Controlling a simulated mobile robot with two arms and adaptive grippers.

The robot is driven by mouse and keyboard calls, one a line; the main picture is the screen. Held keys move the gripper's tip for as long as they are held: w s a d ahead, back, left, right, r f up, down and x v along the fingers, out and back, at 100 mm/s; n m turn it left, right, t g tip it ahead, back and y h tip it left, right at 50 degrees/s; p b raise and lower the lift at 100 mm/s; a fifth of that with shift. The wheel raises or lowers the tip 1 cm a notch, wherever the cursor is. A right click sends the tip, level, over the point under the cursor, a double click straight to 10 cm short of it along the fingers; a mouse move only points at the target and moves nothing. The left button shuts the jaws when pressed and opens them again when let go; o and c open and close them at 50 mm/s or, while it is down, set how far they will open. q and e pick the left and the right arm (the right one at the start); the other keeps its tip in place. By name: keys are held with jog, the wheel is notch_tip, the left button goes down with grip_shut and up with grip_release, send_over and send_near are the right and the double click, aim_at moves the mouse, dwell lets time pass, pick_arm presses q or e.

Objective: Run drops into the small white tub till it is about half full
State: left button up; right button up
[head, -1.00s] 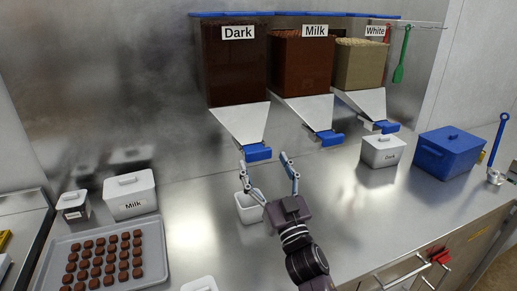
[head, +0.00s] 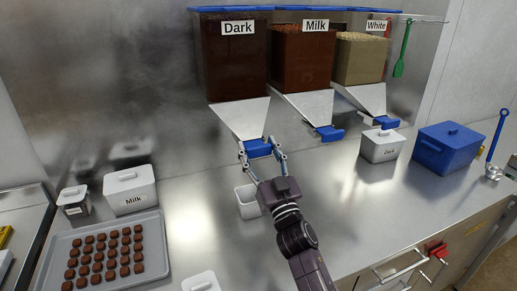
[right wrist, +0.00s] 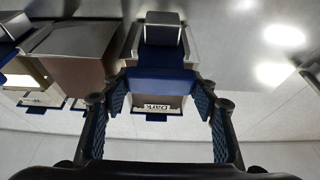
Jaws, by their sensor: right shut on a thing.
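The small white tub (head: 246,206) stands open on the steel counter below the Dark dispenser (head: 234,62). Its right side is partly hidden by my right arm, and I see no drops in the part of it that shows. My right gripper (head: 261,153) is shut on the blue handle (head: 258,148) at the mouth of the Dark chute, one finger on each side. In the right wrist view the blue handle (right wrist: 160,79) lies between the two padded fingers. No drops show falling. My left gripper is out of view.
Milk (head: 300,55) and White (head: 360,60) dispensers hang to the right. A lidded Dark tub (head: 383,147) and a blue box (head: 450,150) stand at right. A chocolate tray (head: 155,255) and a lidded Milk tub (head: 130,192) are at left.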

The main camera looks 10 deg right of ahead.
jog(key=c, duration=0.6)
jog(key=shift+s+d+p, duration=0.25)
jog(key=shift+s+p, duration=0.2)
jog(key=shift+s, duration=0.65)
jog(key=o, duration=1.7)
jog(key=shift+w, duration=0.1)
jog(key=v, duration=1.2)
